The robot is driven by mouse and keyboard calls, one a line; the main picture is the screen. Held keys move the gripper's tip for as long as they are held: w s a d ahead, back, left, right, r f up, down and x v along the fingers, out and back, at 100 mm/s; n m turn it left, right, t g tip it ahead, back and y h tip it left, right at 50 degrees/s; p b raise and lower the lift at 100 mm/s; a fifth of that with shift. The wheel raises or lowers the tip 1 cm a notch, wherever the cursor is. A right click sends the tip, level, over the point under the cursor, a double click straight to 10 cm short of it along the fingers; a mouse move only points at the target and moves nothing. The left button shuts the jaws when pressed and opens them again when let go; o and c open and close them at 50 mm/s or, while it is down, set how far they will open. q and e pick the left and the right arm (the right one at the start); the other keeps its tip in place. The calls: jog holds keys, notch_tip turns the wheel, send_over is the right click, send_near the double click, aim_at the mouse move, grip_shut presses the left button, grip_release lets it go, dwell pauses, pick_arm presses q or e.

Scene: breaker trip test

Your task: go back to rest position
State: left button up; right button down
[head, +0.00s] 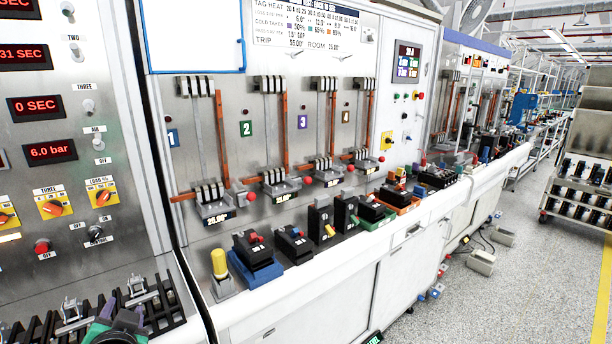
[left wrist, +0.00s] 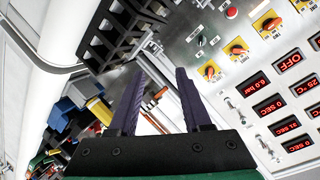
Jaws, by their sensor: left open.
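My left gripper (head: 120,314) shows at the bottom left edge of the head view, partly cut off, over a black slotted rack (head: 165,300). In the left wrist view its two purple fingers (left wrist: 164,78) stand apart with nothing between them, so it is open and empty. The black rack (left wrist: 118,30) shows just beyond the fingers there; I cannot tell whether they touch it. My right gripper is in neither view.
A control panel (head: 60,190) with red displays and knobs rises behind the rack. To the right, a white bench (head: 290,285) carries several breakers, including a dark blue one (head: 255,262), and a yellow-topped post (head: 219,264). Grey floor (head: 520,290) lies open at the right.

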pick_arm(q)
jog(key=s+d+f+g+h, duration=0.45)
jog(key=s+f, duration=0.35)
jog(key=f, duration=0.3)
jog(key=s+d+f+g+h, duration=0.35)
jog(key=s+d+f, duration=0.35)
jog(key=f, duration=0.4)
notch_tip(320, 180, down, 20)
jog(key=s+g, duration=0.1)
jog(key=g, duration=0.1)
jog(key=s+a+f, duration=0.2)
jog(key=s+f, duration=0.7)
jog(key=s+a+f+g, duration=0.1)
jog(key=s+a+f, duration=0.1)
jog(key=s+f, duration=0.7)
jog(key=shift+s+m, duration=0.25)
jog(key=shift+m, duration=0.05)
